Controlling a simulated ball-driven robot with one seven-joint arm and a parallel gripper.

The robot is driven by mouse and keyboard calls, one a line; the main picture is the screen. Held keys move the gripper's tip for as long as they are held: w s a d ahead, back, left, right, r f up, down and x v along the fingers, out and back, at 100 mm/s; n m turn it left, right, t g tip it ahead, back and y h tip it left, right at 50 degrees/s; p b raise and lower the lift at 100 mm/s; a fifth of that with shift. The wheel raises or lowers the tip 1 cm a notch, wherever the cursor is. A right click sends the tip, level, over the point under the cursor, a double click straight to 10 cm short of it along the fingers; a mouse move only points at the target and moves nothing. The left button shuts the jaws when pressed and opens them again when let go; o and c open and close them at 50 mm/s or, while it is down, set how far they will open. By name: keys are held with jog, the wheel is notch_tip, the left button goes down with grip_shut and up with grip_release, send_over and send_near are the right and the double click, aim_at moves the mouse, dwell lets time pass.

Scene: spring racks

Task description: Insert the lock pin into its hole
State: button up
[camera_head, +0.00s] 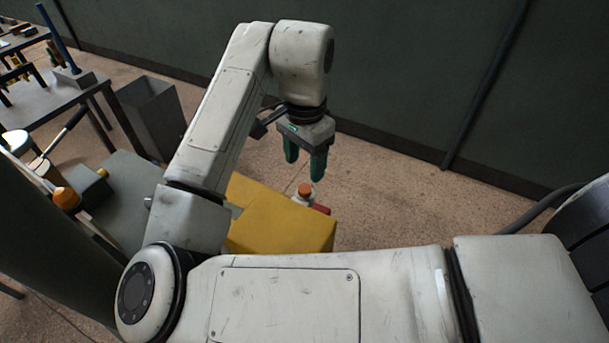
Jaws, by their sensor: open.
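My gripper (304,172) has two green fingers and hangs pointing down in the upper middle of the view. The fingers are apart with nothing visible between them. Just below the fingers in the picture stands a small white item with an orange top (305,190), with a small red item (320,209) beside it. They show at the back edge of a yellow block-like surface (285,222), partly hidden by it. I cannot make out which thing is the lock pin, and I see no hole for it.
At left, a grey-green bench (135,180) holds an orange-capped item (66,198) and other small things. A grey bin (152,112) stands behind it, near a table (35,103) with an upright blue rod (58,38). Open floor lies right of my gripper, before a dark wall (400,75).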

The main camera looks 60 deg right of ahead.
notch_tip(320, 180, up, 4)
jog(key=shift+f, duration=0.2)
dwell(0.6)
